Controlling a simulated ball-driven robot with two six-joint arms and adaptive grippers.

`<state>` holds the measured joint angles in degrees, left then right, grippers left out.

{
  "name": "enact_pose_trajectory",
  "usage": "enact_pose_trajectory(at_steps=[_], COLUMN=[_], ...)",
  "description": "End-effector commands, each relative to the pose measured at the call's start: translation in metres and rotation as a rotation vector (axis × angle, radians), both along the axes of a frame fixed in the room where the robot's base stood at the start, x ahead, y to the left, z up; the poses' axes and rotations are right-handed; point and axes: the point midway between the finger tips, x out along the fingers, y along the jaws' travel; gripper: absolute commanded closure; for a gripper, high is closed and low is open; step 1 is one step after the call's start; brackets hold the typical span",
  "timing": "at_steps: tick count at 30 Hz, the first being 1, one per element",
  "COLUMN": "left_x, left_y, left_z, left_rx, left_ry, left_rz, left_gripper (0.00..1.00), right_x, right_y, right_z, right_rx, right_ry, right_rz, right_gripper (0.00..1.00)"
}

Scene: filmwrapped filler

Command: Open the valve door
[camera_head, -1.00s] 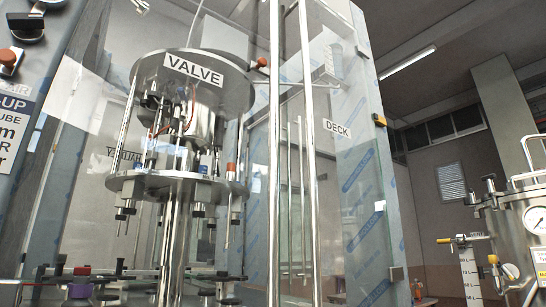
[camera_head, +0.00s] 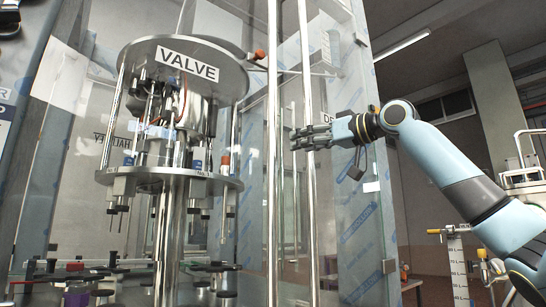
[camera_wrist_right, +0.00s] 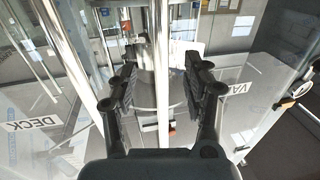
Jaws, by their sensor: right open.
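The valve door is a clear glass panel with a white VALVE label (camera_head: 187,63) in the head view. The label also shows at the right of the right wrist view (camera_wrist_right: 237,88). A tall steel bar handle (camera_head: 272,200) runs down that door's edge, and a second bar handle (camera_head: 309,220) stands just right of it. My right gripper (camera_head: 296,138) is open at the bars, its fingers pointing left. In the right wrist view, one upright bar (camera_wrist_right: 163,70) shows between the open fingers; contact cannot be told. My left gripper is out of view.
The neighbouring glass door with a DECK label (camera_wrist_right: 31,124) stands beside the valve door. A steel filler carousel (camera_head: 170,190) stands behind the glass. A steel vessel (camera_head: 525,160) is at the far right, partly behind my right arm.

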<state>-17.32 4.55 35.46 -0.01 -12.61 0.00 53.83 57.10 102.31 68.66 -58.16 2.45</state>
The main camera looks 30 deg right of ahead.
Motion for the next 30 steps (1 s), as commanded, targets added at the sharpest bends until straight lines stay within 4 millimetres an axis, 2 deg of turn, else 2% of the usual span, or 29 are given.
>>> enact_pose_trajectory(at_steps=[5,12,16,21,29,30], left_x=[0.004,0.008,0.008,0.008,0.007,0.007], left_y=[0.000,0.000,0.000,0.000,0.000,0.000], left_z=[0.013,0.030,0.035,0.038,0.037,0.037], left_rx=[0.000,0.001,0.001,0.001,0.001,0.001], left_ry=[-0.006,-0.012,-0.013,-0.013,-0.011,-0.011], left_rz=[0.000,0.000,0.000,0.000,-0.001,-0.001], left_gripper=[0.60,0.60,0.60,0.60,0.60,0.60], right_x=[0.022,0.069,0.087,0.099,0.101,0.101], right_y=[0.008,0.021,0.026,0.029,0.029,0.029], right_z=[0.004,0.004,0.003,0.001,0.000,0.000], right_rx=[0.009,0.008,0.006,0.002,0.001,0.001], right_ry=[-0.002,-0.001,0.000,0.000,-0.001,0.000], right_rz=[0.007,0.005,0.003,0.001,0.001,0.001], right_gripper=[0.51,0.51,0.51,0.51,0.51,0.53])
